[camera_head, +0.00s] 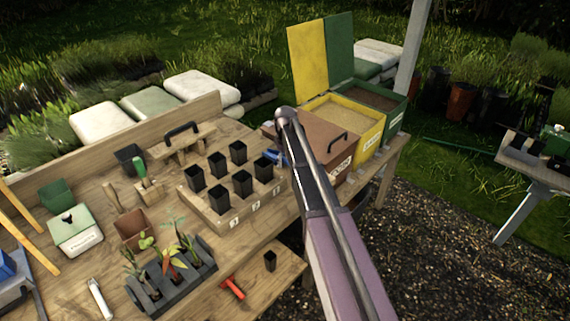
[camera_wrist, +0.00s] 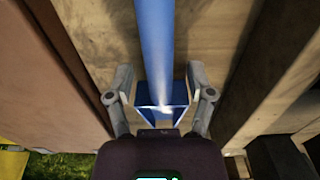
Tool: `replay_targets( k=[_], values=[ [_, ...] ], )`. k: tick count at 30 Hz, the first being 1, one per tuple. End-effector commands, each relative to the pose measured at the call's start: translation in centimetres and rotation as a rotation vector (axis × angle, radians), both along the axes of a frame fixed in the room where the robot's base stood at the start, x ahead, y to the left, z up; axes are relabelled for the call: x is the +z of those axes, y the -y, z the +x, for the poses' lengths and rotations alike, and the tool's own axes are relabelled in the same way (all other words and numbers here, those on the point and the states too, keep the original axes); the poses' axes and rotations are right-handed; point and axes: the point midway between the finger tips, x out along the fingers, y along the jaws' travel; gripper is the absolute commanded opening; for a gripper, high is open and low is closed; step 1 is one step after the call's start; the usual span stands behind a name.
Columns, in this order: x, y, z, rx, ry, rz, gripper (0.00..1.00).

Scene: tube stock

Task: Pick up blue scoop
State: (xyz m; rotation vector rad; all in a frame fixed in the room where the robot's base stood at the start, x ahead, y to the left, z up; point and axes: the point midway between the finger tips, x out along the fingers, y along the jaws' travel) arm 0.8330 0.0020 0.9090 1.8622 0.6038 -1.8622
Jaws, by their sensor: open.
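The blue scoop (camera_wrist: 158,42) lies on the wooden bench top in the wrist view, its long handle running up the picture and its wider part close to my gripper. My gripper (camera_wrist: 160,76) is open, with one finger on each side of the scoop. Gaps show between the fingers and the scoop, and I cannot tell whether either touches. In the head view only a small piece of the blue scoop (camera_head: 282,158) shows beside my arm, between the pot block and the brown box. My gripper is hidden behind my arm there.
The brown lidded box (camera_head: 300,152) stands close on one side of the scoop, and the wooden block (camera_head: 213,213) with black pots on the other. A yellow bin (camera_head: 371,137) and a green bin (camera_head: 398,118) stand behind, lids raised. Seedlings and tools crowd the bench's left.

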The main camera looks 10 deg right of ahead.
Motion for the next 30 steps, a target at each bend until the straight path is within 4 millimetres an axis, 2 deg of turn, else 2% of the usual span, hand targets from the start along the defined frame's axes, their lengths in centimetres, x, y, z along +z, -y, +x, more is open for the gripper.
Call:
replay_targets(
  k=[11,14,18,30],
  values=[
    [0.01,-0.01,-0.01,0.0,0.0,0.0,0.69],
    [0.01,-0.07,0.0,0.001,0.0,0.0,0.42],
    [0.01,-0.12,0.0,0.001,0.0,0.0,0.01],
    [0.06,-0.1,0.0,0.001,0.0,0.0,0.0]
  ],
)
